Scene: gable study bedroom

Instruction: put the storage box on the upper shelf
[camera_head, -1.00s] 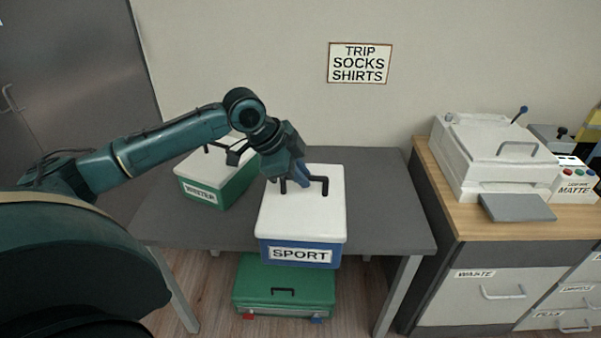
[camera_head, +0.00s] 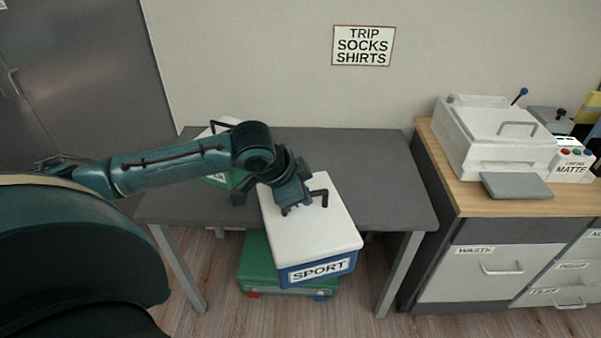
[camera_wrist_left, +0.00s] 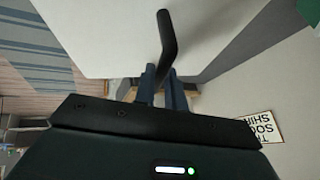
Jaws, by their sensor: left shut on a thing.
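The storage box (camera_head: 318,228) is blue with a white lid and a label reading SPORT. It is tilted and turned in the head view, its front jutting past the table's front edge. My left gripper (camera_head: 300,205) is shut on the black handle (camera_head: 318,196) on its lid. The handle also shows between the fingers in the left wrist view (camera_wrist_left: 166,45). A second box (camera_head: 218,178), green with a white lid, stands on the table, mostly hidden behind my left arm. No upper shelf shows in the head view. My right gripper is not in view.
The grey table (camera_head: 385,185) has free room on its right. A green case (camera_head: 258,262) lies on the floor below. A wooden-topped cabinet (camera_head: 500,204) with a white machine (camera_head: 495,135) stands at right. A sign (camera_head: 363,46) hangs on the wall.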

